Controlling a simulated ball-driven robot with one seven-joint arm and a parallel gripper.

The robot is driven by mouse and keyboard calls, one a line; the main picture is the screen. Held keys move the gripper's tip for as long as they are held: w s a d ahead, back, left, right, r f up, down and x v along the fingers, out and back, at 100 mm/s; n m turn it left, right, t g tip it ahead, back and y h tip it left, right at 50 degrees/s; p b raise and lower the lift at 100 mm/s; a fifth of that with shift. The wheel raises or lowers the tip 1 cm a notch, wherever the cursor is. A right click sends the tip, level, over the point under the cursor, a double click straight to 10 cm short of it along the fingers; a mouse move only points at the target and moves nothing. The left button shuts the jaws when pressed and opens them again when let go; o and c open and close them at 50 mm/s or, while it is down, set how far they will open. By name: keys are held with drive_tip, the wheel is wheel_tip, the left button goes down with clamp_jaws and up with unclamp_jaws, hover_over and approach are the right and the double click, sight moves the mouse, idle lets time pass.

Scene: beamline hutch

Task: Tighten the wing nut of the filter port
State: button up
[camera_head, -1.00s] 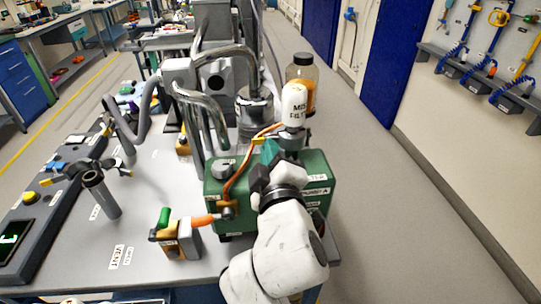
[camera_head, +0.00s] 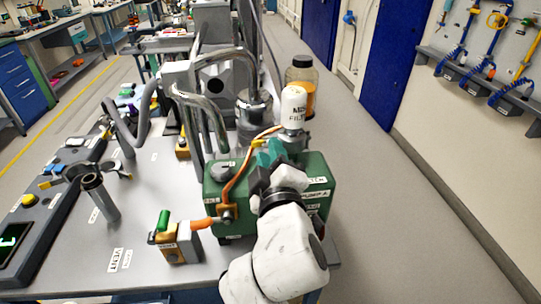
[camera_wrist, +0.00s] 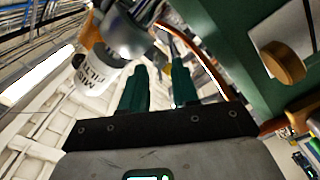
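The white mist filter (camera_head: 293,107) stands upright on a metal fitting (camera_head: 291,141) at the back right of the green pump (camera_head: 316,167). In the wrist view the filter (camera_wrist: 94,75) and its shiny metal fitting (camera_wrist: 127,35) are at the upper left, beyond the fingers. I cannot make out the wing nut clearly in either view. My gripper (camera_head: 270,155) is over the pump top, just left of and in front of the fitting. Its two teal fingers (camera_wrist: 160,88) are apart with nothing seen between them.
An orange-brown hose (camera_head: 238,175) curves over the pump close to my gripper's left. A bottle of amber liquid (camera_head: 302,82) stands behind the filter. Bent metal pipes (camera_head: 205,110) rise at the left. A small valve with a green handle (camera_head: 175,240) is at the front left.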

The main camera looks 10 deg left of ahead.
drive_tip(key=shift+s, duration=0.15)
drive_tip(key=v, duration=1)
drive_tip(key=shift+s+b, duration=0.3)
drive_tip(key=shift+b, duration=0.15)
drive_tip(key=s+d+f+m+g+h, duration=0.2)
drive_tip(key=d+f+m+g+h, duration=0.15)
drive_tip(key=d+f, duration=0.7)
drive_tip(key=s+d+f+m+g+h, duration=0.2)
drive_tip(key=d+f+m+g, duration=0.3)
drive_tip(key=d+f, duration=0.55)
drive_tip(key=s+d+f+m+g, duration=0.3)
drive_tip(key=s+d+f+g, duration=0.1)
drive_tip(key=s, duration=0.6)
drive_tip(key=s+d+f+m+g, duration=0.3)
drive_tip(key=s+d+f+g, duration=0.1)
drive_tip(key=s+f, duration=0.4)
drive_tip(key=shift+s+d+f, duration=0.2)
drive_tip(key=shift+s+d, duration=0.65)
drive_tip(key=shift+s, duration=0.15)
